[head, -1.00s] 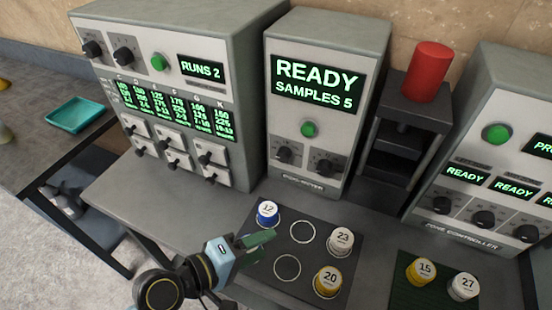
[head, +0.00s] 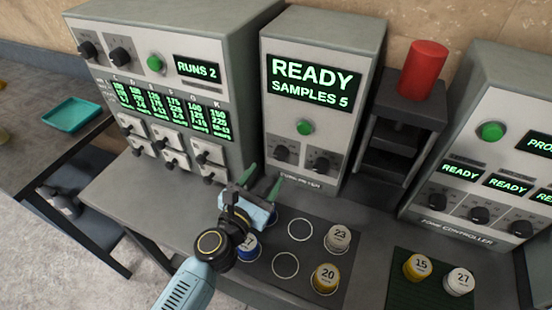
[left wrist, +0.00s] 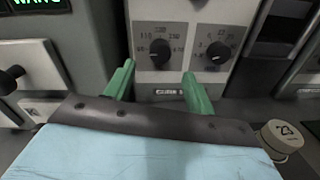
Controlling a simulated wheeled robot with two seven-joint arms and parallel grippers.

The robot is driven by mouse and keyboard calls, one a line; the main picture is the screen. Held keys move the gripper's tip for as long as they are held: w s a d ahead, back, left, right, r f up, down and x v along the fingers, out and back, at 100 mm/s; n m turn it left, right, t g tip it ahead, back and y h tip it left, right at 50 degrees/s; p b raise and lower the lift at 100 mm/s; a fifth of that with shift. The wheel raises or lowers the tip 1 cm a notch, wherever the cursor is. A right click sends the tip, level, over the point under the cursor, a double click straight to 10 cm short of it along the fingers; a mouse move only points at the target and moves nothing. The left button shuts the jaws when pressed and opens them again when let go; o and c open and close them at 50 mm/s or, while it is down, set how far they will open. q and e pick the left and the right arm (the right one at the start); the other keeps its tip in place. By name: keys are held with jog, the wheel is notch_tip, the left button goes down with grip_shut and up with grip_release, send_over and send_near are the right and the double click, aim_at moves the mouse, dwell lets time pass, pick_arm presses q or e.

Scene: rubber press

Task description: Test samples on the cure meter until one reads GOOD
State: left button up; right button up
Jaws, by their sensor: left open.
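The cure meter (head: 321,75) stands in the middle of the head view. Its screen reads READY, SAMPLES 5, above a green button (head: 305,127) and two knobs. My left gripper (head: 264,180) is open and empty in front of its lower left part; the wrist view shows the two green fingers (left wrist: 160,76) apart, below the knobs. On the dark mat (head: 310,252), a blue sample (head: 247,248) is partly hidden by my gripper. White sample 23 (head: 338,238) and yellow sample 20 (head: 326,279) stand upright to its right, and two marked circles are empty. My right gripper is not in view.
A green mat (head: 432,293) holds yellow sample 15 (head: 417,267) and white sample 27 (head: 460,282). A machine (head: 185,65) reading RUNS 2 stands left. A dark stand with a red cylinder (head: 423,68) and another READY panel stand right. A teal tray (head: 72,115) lies far left.

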aim_at(279, 157)
pick_arm(q)
jog(key=x, duration=0.6)
jog(key=shift+w+d+b, duration=0.15)
jog(key=shift+w+b, duration=0.25)
jog(key=c, duration=1)
